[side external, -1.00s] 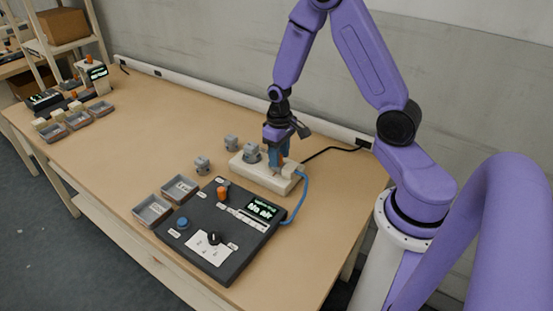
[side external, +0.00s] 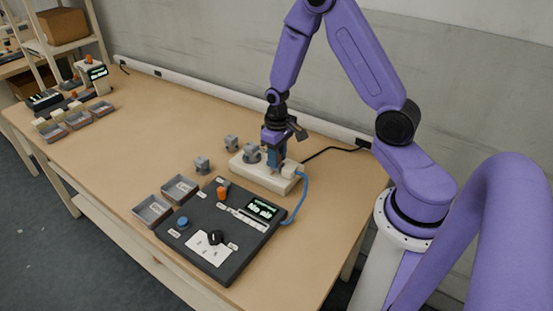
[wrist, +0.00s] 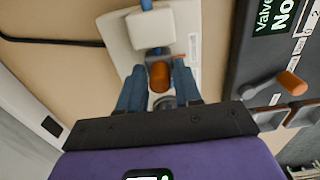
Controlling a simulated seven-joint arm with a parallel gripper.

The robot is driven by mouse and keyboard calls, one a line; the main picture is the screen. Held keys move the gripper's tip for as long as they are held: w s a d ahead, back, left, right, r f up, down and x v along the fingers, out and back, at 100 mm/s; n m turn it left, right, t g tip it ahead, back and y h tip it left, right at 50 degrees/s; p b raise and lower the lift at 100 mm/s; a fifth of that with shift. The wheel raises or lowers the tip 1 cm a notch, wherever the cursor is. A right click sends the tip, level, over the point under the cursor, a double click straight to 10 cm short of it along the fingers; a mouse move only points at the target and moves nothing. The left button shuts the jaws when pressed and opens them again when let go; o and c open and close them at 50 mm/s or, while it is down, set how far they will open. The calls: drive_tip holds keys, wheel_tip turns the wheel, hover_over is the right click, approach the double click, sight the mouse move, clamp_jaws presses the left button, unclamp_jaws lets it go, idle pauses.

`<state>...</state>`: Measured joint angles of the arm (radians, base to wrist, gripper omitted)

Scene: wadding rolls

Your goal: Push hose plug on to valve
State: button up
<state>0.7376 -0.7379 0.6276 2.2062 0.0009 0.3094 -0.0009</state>
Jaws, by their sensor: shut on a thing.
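The orange hose plug (wrist: 160,76) lies between my gripper's blue fingers (wrist: 158,88) in the wrist view, and my gripper is shut on it. In the side view my gripper (side external: 274,166) is low over the cream base block (side external: 257,178), beside a cream upright block (side external: 290,168). A blue hose (side external: 303,193) runs from that upright block. A grey round fitting (side external: 252,153), apparently the valve, stands on the base just left of my gripper. In the wrist view it is mostly hidden by my gripper, so I cannot tell whether plug and fitting touch.
A dark control panel (side external: 190,234) with a screen, orange lever and blue button is in front. A black cable (side external: 325,152) runs behind. The table's left middle is clear.

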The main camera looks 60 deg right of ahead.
drive_tip(key=shift+w, duration=2.1)
drive_tip(key=o, duration=0.5)
drive_tip(key=shift+r, duration=3.5)
